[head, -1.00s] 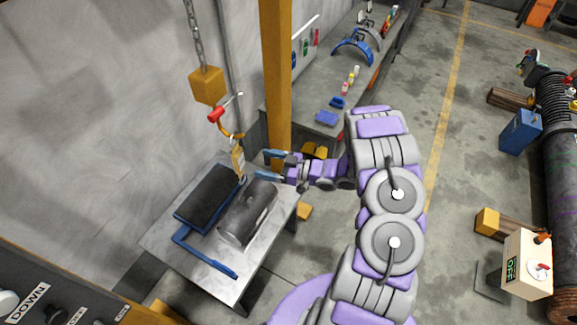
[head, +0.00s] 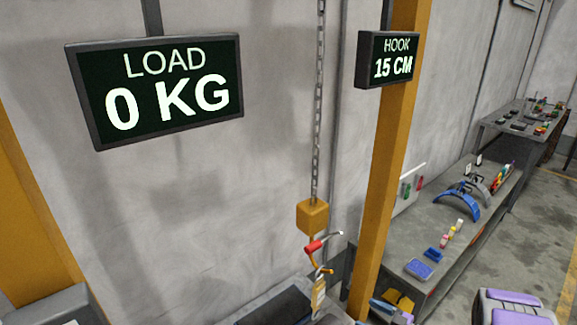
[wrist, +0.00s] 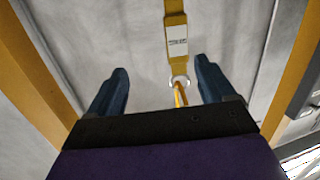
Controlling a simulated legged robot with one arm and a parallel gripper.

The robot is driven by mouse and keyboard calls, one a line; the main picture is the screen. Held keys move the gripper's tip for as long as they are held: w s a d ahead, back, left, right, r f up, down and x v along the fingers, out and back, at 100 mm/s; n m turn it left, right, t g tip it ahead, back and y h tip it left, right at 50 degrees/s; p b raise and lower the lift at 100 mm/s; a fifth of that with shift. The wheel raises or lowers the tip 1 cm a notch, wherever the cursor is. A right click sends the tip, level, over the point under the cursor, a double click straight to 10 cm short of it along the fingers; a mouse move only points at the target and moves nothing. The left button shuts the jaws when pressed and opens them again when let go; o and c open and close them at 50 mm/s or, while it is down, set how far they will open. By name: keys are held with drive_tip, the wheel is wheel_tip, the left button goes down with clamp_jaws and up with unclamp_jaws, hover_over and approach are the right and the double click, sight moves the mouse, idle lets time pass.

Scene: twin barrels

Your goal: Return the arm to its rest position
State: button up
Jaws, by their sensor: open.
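My gripper shows in the wrist view (wrist: 165,90) with its two blue fingers spread apart. A yellow strap with a white label (wrist: 177,40) hangs between and beyond the fingers, ending at a metal ring; I cannot tell whether a finger touches it. In the head view, part of my arm (head: 510,305) shows at the bottom right, and the fingers are mostly cut off at the bottom edge. The hook (head: 318,258) with its red latch hangs under a yellow block (head: 312,216) on a chain, with the yellow strap (head: 318,297) below it.
A load display (head: 155,88) reads 0 KG and a hook display (head: 388,60) reads 15 CM. A yellow post (head: 388,170) stands right of the chain. A grey workbench (head: 400,240) with blue parts runs along the wall. A dark pad (head: 275,308) lies at the bottom.

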drive_tip(key=w+d+r+m+h, duration=0.2)
drive_tip(key=w+d+r+h, duration=0.5)
drive_tip(key=d+h, duration=0.4)
drive_tip(key=s+d+r+m+g+h, duration=0.2)
drive_tip(key=s+r+m+g+h, duration=0.3)
drive_tip(key=r, duration=0.6)
drive_tip(key=s+a+r+m+g+y, duration=0.1)
drive_tip(key=s+a+g, duration=0.1)
drive_tip(key=s+a, duration=0.6)
drive_tip(key=s+a+r+m+g+y, duration=0.1)
drive_tip(key=s+a+r+g, duration=0.1)
drive_tip(key=s+a, duration=0.7)
drive_tip(key=s+a+r+m+g+y, duration=0.1)
drive_tip(key=s+a+g, duration=0.3)
drive_tip(key=s+a, duration=0.5)
drive_tip(key=s+r, duration=0.1)
drive_tip(key=s, duration=1)
drive_tip(key=shift+s+y, duration=0.25)
drive_tip(key=shift+y, duration=0.05)
drive_tip(key=shift+a, duration=0.1)
